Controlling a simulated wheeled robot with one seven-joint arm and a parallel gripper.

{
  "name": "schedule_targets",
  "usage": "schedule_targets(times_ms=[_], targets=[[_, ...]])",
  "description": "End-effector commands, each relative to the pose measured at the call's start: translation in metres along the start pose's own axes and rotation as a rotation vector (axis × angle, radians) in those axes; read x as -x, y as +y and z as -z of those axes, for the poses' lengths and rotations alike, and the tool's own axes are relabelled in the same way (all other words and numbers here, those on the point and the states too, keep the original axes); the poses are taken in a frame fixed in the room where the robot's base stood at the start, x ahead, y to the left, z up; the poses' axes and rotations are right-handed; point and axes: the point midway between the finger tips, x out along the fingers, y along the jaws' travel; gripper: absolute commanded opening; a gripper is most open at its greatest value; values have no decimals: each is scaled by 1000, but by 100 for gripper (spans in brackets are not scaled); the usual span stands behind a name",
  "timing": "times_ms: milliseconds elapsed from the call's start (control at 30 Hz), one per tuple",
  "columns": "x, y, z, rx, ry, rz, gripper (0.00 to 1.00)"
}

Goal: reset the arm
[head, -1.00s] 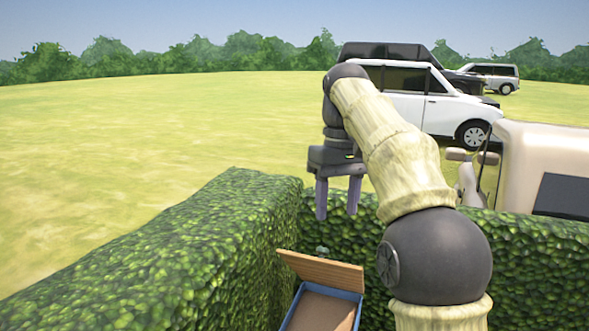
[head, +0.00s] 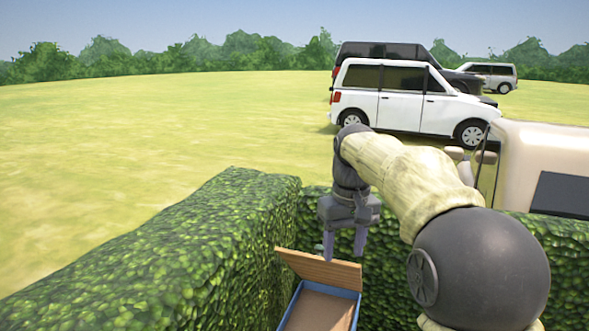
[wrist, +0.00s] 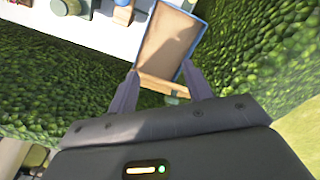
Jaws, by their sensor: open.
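My gripper (head: 345,243) hangs from my bent arm with its fingers pointing down. It is open and nothing shows between its fingers. In the head view it is in front of the hedge, just above the right end of a wooden board on a blue-edged box. In the wrist view my gripper (wrist: 158,90) has its two fingers apart, with the box beyond them.
The blue-edged box (head: 318,312) has a brown inside and a wooden board (head: 318,268) at its far end. Green hedges (head: 190,250) stand left and behind. A beige vehicle (head: 545,150) is right. A white car (head: 400,105) stands on the grass beyond.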

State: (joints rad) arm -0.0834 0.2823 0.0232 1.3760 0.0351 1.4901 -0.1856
Motion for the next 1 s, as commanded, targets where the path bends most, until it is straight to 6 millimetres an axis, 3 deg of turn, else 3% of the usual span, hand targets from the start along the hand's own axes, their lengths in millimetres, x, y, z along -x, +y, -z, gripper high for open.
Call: schedule_targets(times_ms=[367, 600, 1000], targets=[[-97, 16, -45, -122, 88, -35, 50], [-153, 20, -92, -192, 146, -55, 50], [-208, 16, -160, -266, 218, -72, 50]])
